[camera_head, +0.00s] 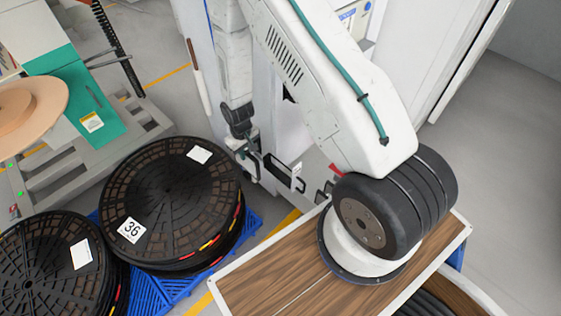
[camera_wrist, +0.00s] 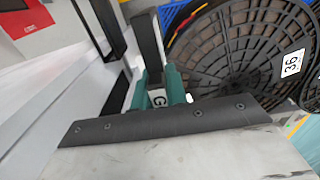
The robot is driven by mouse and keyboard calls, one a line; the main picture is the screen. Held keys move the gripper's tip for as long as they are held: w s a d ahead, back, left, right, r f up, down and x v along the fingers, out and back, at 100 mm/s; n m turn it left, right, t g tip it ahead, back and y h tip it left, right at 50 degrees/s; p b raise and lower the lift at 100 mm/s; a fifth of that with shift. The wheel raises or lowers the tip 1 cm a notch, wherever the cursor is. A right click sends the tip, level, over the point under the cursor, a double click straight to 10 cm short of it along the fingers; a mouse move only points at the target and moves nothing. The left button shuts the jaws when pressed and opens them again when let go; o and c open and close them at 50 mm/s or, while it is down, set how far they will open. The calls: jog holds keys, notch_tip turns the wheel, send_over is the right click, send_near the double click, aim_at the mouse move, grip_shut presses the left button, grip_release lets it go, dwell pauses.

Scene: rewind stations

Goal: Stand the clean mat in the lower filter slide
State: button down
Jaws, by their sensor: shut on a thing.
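My gripper (camera_wrist: 158,92) shows in the wrist view with its teal finger pads close together around a small light piece marked "G". This piece meets a dark strip with screws, and a pale, faintly smudged sheet spreads below it; this looks like the mat (camera_wrist: 190,152), held in the jaws. In the head view my gripper (camera_head: 247,156) hangs below my arm, beside a tall white cabinet (camera_head: 265,110). I cannot make out the lower filter slide, and the mat is not clear in the head view.
Black cable reels (camera_head: 170,200) are stacked on a blue pallet (camera_head: 250,225) at the left; one is labelled 36. A wood-topped unit (camera_head: 285,280) fills the lower right. A teal machine (camera_head: 75,90) is at upper left. Grey floor is open at far right.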

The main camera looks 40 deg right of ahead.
jog(key=s+d, duration=0.5)
jog(key=d, duration=0.7)
notch_tip(320, 180, down, 7)
jog(key=shift+s+a, duration=0.15)
jog(key=shift+s, duration=0.1)
jog(key=shift+f, duration=0.15)
jog(key=c, duration=1.4)
grip_release()
